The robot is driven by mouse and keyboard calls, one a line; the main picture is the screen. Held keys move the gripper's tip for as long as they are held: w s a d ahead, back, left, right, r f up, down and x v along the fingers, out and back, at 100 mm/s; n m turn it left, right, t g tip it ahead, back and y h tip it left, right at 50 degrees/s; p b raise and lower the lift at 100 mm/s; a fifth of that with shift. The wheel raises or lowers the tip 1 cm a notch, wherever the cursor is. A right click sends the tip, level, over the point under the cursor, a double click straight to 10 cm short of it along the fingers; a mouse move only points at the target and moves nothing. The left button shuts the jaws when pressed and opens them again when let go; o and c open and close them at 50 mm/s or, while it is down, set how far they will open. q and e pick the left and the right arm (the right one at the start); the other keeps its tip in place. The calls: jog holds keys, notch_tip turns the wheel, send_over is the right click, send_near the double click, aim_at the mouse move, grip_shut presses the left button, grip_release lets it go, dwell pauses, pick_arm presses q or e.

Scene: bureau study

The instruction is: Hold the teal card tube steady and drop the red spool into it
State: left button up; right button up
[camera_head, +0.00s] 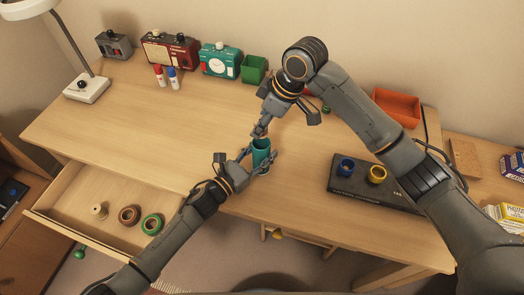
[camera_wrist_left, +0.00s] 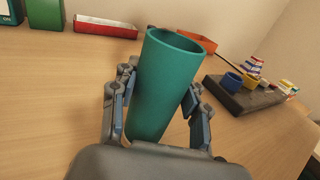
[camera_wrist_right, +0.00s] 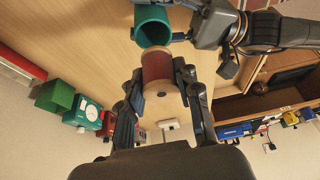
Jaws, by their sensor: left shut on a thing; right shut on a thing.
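The teal card tube (camera_head: 261,152) stands upright on the desk, its open mouth up. My left gripper (camera_head: 259,162) is shut around it from the near side; the left wrist view shows a finger on each side of the tube (camera_wrist_left: 160,85). My right gripper (camera_head: 262,132) points down just above the tube's mouth. In the right wrist view it is shut on the red spool (camera_wrist_right: 158,72), which has pale ends. The spool lies in line with the tube's mouth (camera_wrist_right: 153,32) and overlaps its rim there; I cannot tell whether its lower end is inside.
An open drawer (camera_head: 75,222) with several rolls juts out at the front left. A dark block (camera_head: 345,188) with a blue and a yellow ring lies to the right. A green box (camera_head: 253,70) and an orange tray (camera_head: 397,106) stand at the back. The desk's left-middle is clear.

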jog(key=shift+f, duration=1.4)
jog(key=o, duration=1)
jog(key=shift+r, duration=0.1)
pick_arm(q)
jog(key=o, duration=1.2)
pick_arm(e)
jog(key=v, duration=1.1)
jog(key=shift+d+r, duration=0.25)
jog(key=shift+r, duration=0.1)
